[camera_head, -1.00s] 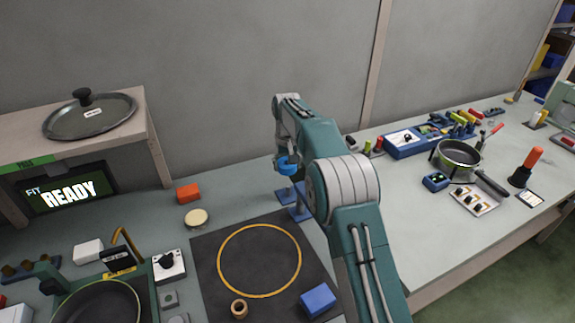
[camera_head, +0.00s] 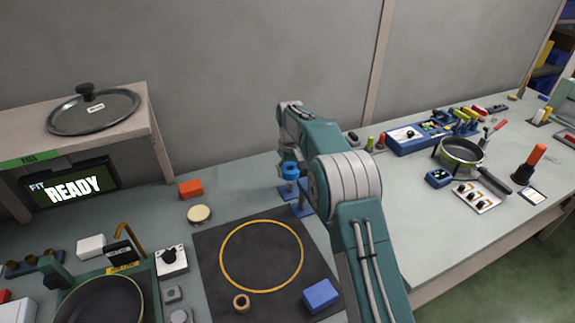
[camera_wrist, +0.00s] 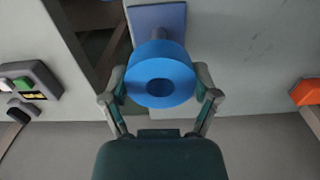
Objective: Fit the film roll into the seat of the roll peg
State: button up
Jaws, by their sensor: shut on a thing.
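The film roll is a bright blue ring (camera_wrist: 160,75) with a dark hole. My gripper (camera_wrist: 160,88) is shut on it, one finger on each side. In the head view the blue roll (camera_head: 290,170) is below the end of my arm. The roll peg is a grey-blue post (camera_wrist: 158,34) on a blue-grey base plate (camera_wrist: 172,14), partly hidden behind the roll. In the head view its blue base (camera_head: 288,191) is directly under the roll. I cannot tell whether the post is inside the roll's hole.
An orange block (camera_head: 191,189) and a round cream-topped piece (camera_head: 199,215) are to the left. A dark mat with a yellow ring (camera_head: 222,254) lies in front, holding a blue block (camera_head: 320,295) and a small tan ring (camera_head: 241,303). The wall is close behind.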

aim_at(291, 184)
jog(key=shift+d+f, duration=0.5)
jog(key=shift+f, duration=0.2)
jog(key=shift+a+f, duration=0.15)
jog(key=shift+f, duration=0.25)
jog(key=shift+a+f, duration=0.15)
jog(key=shift+a, duration=0.35)
jog(key=shift+d, duration=0.45)
jog(key=shift+a, duration=0.5)
jog(key=shift+d, duration=0.35)
jog(key=shift+f, duration=1.25)
jog(key=shift+r, duration=1)
